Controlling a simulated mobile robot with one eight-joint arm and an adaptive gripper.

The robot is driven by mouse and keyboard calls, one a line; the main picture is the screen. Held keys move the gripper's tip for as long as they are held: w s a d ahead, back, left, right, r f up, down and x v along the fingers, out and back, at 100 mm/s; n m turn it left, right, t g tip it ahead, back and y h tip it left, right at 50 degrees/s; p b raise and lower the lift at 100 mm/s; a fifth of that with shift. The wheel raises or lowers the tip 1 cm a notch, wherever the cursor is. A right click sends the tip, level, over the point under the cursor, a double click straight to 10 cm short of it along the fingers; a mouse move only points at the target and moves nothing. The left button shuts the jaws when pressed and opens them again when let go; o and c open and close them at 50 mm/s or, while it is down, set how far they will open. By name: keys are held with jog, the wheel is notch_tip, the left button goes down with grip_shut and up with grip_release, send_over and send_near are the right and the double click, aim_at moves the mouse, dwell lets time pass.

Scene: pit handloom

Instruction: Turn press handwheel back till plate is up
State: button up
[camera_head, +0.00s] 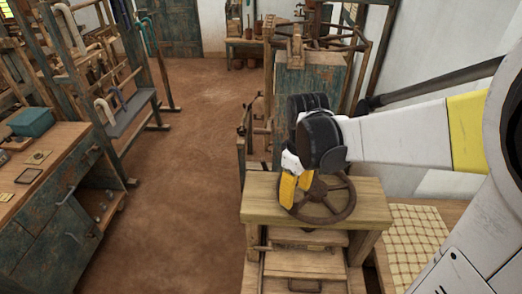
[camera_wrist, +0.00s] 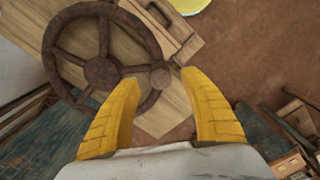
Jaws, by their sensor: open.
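The press handwheel (camera_head: 322,220) is a dark, rusty spoked wheel lying flat on the wooden press top (camera_head: 372,205). In the wrist view the handwheel (camera_wrist: 102,73) fills the upper left, and its round knob (camera_wrist: 160,78) shows between my fingertips. My gripper (camera_head: 294,190) has yellow fingers pointing down at the wheel's left side. In the wrist view my gripper (camera_wrist: 160,80) is open, the fingers apart on either side of the knob; whether they touch it is unclear. A wooden board, possibly the plate (camera_head: 300,238), shows under the press top; its height is hard to judge.
A workbench (camera_head: 50,165) with a teal box (camera_head: 32,122) stands at left. A wooden rack (camera_head: 135,115) is behind it. A tall blue-green cabinet (camera_head: 315,80) stands behind the press. Checked cloth (camera_head: 415,235) lies at right. The brown floor (camera_head: 190,200) between is clear.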

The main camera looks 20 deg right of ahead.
aim_at(333, 219)
notch_tip(333, 219, down, 4)
jog(key=shift+f+b, duration=0.25)
jog(key=shift+b, duration=0.15)
grip_shut()
jog(key=shift+s, duration=0.1)
jog(key=shift+s+d+n, duration=0.5)
jog(key=shift+s+n, duration=0.3)
jog(key=shift+n, duration=0.2)
jog(key=s+d+n, duration=0.2)
jog(key=n, duration=0.1)
jog(key=s+d+n, duration=0.2)
jog(key=n, duration=0.1)
jog(key=shift+d, duration=0.4)
jog(key=shift+s+d+n+b, duration=0.2)
jog(key=shift+d+n, duration=0.65)
jog(key=shift+n, duration=0.05)
jog(key=shift+s+d+n+b, duration=0.15)
jog(key=shift+d+n+b, duration=0.05)
jog(key=shift+d+n, duration=0.65)
